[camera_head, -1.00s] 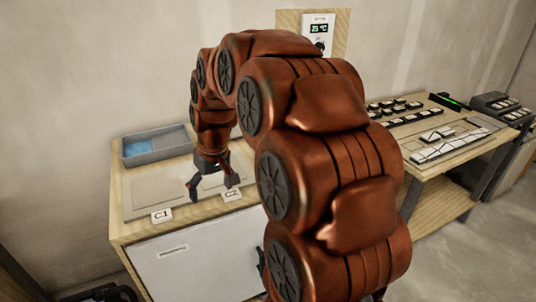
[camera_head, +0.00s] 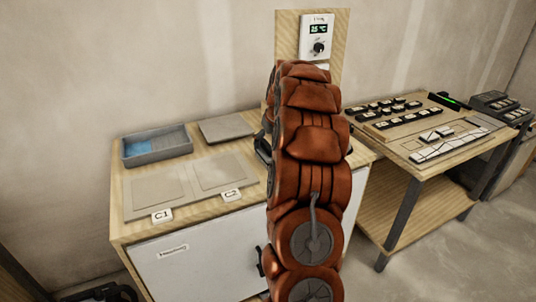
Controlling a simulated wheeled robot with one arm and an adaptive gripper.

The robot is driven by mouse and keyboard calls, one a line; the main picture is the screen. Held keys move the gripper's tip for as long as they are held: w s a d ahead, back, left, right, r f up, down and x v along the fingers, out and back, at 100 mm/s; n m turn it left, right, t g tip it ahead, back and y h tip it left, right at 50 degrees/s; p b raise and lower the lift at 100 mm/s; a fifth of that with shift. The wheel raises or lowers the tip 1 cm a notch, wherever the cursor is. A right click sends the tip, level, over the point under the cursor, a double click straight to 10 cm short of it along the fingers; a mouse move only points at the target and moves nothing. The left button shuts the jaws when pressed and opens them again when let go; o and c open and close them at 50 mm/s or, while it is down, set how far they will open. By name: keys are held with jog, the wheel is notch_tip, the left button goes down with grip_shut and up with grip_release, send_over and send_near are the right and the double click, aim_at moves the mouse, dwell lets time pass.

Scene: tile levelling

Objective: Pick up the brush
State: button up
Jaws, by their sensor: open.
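I cannot make out a brush anywhere in the head view. My arm stands upright in the middle of the picture and covers part of the cabinet top. My gripper is hidden behind my arm. A small dark part shows at the arm's left edge, but I cannot tell what it is.
On the cabinet, a grey tray (camera_head: 157,156) with a blue patch stands beside a grey tile (camera_head: 226,128). In front lies a board (camera_head: 188,186) with labels C1 (camera_head: 162,216) and C2 (camera_head: 232,195). A thermostat (camera_head: 317,38) hangs behind. A second table (camera_head: 400,150) holds small tiles at right.

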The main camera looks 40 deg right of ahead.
aim_at(266, 152)
jog(key=shift+p+x, duration=1.4)
jog(key=shift+x, duration=2)
jog(key=shift+s+a, duration=0.15)
jog(key=shift+c, duration=0.4)
jog(key=c, duration=1.2)
